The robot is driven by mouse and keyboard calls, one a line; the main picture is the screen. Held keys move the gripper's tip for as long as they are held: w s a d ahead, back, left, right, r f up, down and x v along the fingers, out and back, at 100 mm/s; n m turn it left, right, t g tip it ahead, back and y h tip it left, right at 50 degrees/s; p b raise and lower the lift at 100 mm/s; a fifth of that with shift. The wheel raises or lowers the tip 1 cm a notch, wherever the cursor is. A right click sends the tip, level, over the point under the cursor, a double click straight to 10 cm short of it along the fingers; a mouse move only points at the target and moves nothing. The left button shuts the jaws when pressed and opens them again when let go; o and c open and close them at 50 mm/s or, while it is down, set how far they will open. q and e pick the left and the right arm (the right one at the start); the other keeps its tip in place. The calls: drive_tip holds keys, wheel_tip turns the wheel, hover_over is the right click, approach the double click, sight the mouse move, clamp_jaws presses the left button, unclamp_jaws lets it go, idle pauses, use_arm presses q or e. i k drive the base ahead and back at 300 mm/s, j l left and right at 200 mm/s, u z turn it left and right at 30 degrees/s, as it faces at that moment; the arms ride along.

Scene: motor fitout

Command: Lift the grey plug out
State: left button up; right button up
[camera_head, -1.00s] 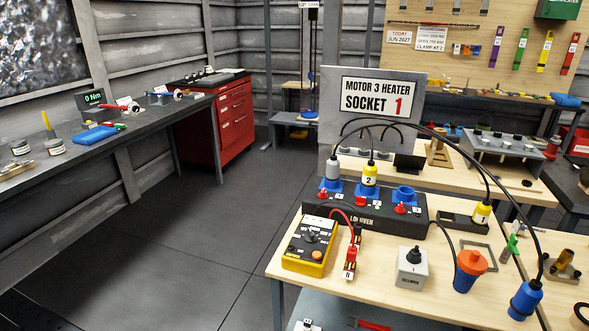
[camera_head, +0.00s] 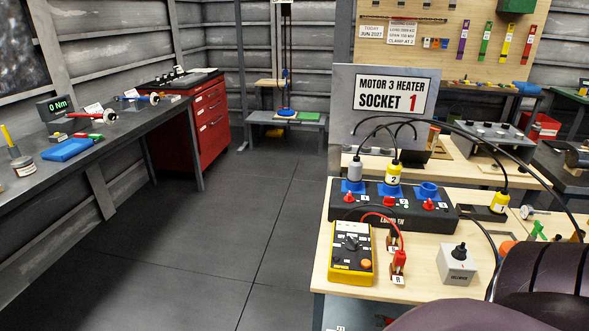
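The grey plug (camera_head: 355,170) stands upright in the left blue socket (camera_head: 353,186) of the black socket block (camera_head: 393,212), with a black cable from its top. A yellow plug (camera_head: 393,175) labelled 2 stands in the middle socket beside it. The right blue socket (camera_head: 428,190) is empty. Neither of my grippers is in view. A dark purple rounded part, likely a link of my arm, fills the bottom right corner and hides the bench there.
A sign panel (camera_head: 368,127) reading "Motor 3 heater socket 1" stands behind the block. A yellow meter (camera_head: 351,277), red and black probes (camera_head: 398,262) and a grey switch box (camera_head: 457,265) sit in front. Another yellow plug (camera_head: 498,203) is at right. Cables arch overhead.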

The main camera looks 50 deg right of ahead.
sight(355, 167)
drive_tip(key=i+j+u, duration=0.15)
drive_tip(key=i, duration=0.4)
drive_tip(key=i+j+u, duration=0.2)
drive_tip(key=i, duration=0.3)
drive_tip(key=i+z, duration=0.45)
drive_tip(key=i+j+z, duration=0.15)
drive_tip(key=i+z, duration=0.55)
drive_tip(key=z, duration=0.15)
drive_tip(key=i+z, duration=0.25)
drive_tip(key=z, duration=0.15)
drive_tip(key=i+j+z, duration=0.1)
drive_tip(key=i+z, duration=0.15)
drive_tip(key=z, duration=0.15)
drive_tip(key=i+z, duration=0.2)
drive_tip(key=z, duration=0.2)
drive_tip(key=i+z, duration=0.2)
drive_tip(key=z, duration=0.15)
drive_tip(key=i+z, duration=0.25)
drive_tip(key=z, duration=0.15)
drive_tip(key=i+j+z, duration=0.15)
drive_tip(key=z, duration=0.2)
